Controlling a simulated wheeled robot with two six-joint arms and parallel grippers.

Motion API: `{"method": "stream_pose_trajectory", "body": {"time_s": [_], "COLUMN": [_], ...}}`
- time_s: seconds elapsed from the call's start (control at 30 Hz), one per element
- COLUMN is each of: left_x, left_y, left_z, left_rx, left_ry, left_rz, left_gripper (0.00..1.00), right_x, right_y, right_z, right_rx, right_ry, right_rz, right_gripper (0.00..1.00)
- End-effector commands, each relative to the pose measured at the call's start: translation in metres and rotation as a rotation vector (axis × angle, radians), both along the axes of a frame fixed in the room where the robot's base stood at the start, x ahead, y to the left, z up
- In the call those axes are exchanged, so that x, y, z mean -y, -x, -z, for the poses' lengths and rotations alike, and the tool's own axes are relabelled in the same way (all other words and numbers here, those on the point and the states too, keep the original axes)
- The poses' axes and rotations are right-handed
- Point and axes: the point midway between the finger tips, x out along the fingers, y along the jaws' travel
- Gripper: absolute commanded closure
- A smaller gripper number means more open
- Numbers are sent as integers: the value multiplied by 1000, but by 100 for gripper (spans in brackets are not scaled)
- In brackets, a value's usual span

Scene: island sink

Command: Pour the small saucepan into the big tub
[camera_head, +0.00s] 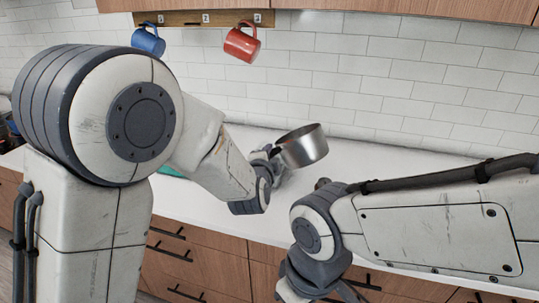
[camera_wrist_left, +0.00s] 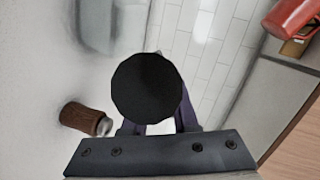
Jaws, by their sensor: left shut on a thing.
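The small saucepan (camera_head: 305,148) is a shiny metal pan, held up above the white counter and tilted. My left gripper (camera_head: 272,160) is shut on its handle side, at the pan's left. In the left wrist view a dark round end (camera_wrist_left: 146,88), likely the saucepan handle, sits between the fingers of my left gripper (camera_wrist_left: 150,125) and hides what lies behind it. I cannot make out the big tub for certain. My right arm crosses the lower right of the head view, and its fingers are out of frame.
A blue mug (camera_head: 148,40) and a red mug (camera_head: 242,43) hang from a wall rack. A brown jar-like object (camera_wrist_left: 85,118) lies or stands left of the gripper in the wrist view. A green item (camera_head: 170,171) shows partly behind my left arm. The counter right of the pan looks clear.

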Motion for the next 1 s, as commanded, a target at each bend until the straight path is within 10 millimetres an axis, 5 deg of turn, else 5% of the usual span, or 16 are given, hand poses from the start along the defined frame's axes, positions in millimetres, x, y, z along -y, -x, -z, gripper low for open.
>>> {"method": "stream_pose_trajectory", "body": {"time_s": [1.0], "left_x": [-21], "left_y": [-17], "left_z": [-4], "left_rx": [-140], "left_ry": [194], "left_rz": [-1], "left_gripper": [100], "right_x": [0], "right_y": [0], "right_z": [-7], "right_rx": [0], "right_ry": [0], "right_rz": [0], "right_gripper": [67]}}
